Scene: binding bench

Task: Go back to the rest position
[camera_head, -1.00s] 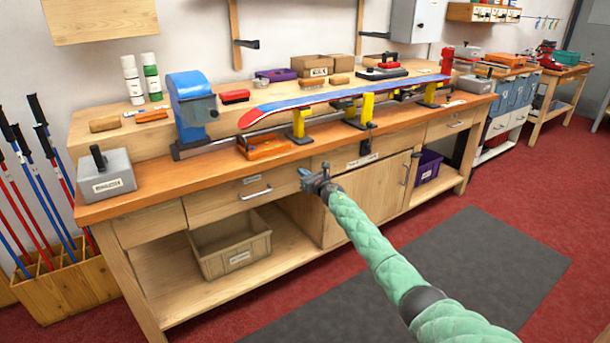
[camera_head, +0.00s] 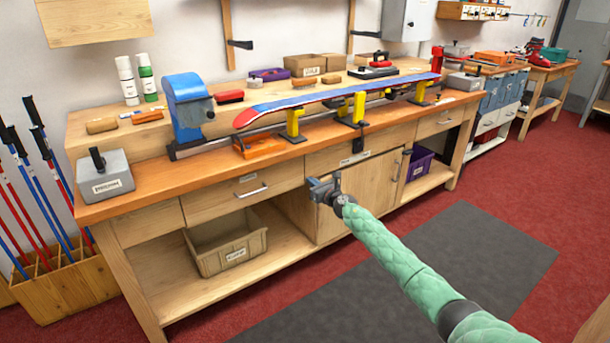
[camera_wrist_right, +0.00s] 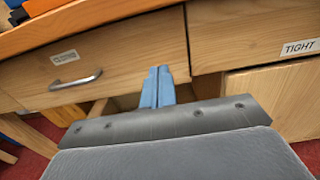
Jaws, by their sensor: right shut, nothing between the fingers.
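My right gripper (camera_head: 314,184) is in front of the workbench, near the right end of a drawer (camera_head: 243,190) and beside the cabinet door below the top. Its blue fingers (camera_wrist_right: 158,87) are together with nothing between them in the right wrist view, pointing at the bench front. My right arm, in a green quilted sleeve, comes in from the lower right. My left gripper does not show in the head view.
The workbench top (camera_head: 210,167) carries a ski (camera_head: 340,95) on yellow supports, a blue machine (camera_head: 187,105) and an orange block (camera_head: 258,146). A bin (camera_head: 225,245) stands on the lower shelf. A grey mat (camera_head: 420,270) covers clear floor in front.

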